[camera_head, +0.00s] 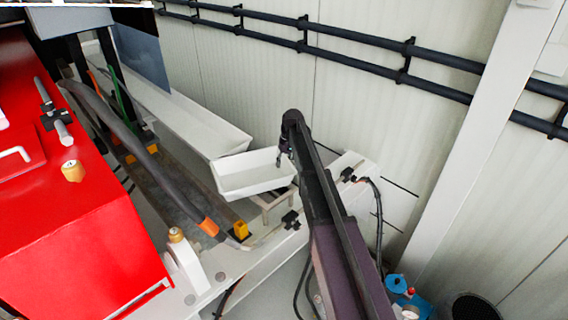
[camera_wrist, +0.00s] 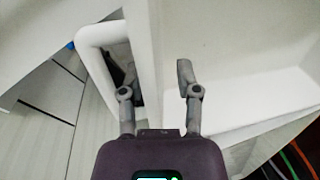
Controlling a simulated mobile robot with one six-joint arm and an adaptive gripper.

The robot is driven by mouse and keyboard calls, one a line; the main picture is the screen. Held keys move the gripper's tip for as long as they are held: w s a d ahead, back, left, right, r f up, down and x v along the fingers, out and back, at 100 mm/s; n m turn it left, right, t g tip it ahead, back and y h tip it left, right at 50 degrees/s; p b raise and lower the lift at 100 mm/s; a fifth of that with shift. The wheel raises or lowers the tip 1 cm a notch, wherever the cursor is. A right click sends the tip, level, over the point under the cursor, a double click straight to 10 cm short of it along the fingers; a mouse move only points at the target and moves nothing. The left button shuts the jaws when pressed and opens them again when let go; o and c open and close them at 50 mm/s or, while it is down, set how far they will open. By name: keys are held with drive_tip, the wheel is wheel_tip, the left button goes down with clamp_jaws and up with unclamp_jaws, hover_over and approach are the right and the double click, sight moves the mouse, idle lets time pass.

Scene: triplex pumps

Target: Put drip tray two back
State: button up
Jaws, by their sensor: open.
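A short white tray (camera_head: 250,172) sits tilted at the near end of a longer white tray (camera_head: 185,115) in the head view. I cannot tell from any label which is drip tray two. My gripper (camera_head: 285,155) is at the right end of the short tray. In the wrist view my gripper (camera_wrist: 157,72) is open, its fingers either side of the white tray wall (camera_wrist: 146,50). The left finger shows in the opening of a white loop handle (camera_wrist: 88,45); the right finger is over the tray's inside. Contact cannot be told.
A red machine housing (camera_head: 85,230) fills the left. Thick dark hoses (camera_head: 130,130) run beside the trays. A white frame beam (camera_head: 265,250) lies in front. Black rails (camera_head: 350,60) run along the pale wall behind. A blue and red fitting (camera_head: 398,285) is at lower right.

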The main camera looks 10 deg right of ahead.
drive_tip(key=shift+f, duration=0.15)
drive_tip(key=shift+f, duration=0.15)
drive_tip(key=d+r+p, duration=0.3)
drive_tip(key=r+p, duration=1)
drive_tip(key=shift+w+r, duration=0.3)
idle(0.3)
idle(0.7)
drive_tip(key=s+a+m+h, duration=0.2)
drive_tip(key=s+a, duration=0.1)
drive_tip(key=s, duration=3.1)
drive_tip(key=shift+f, duration=0.15)
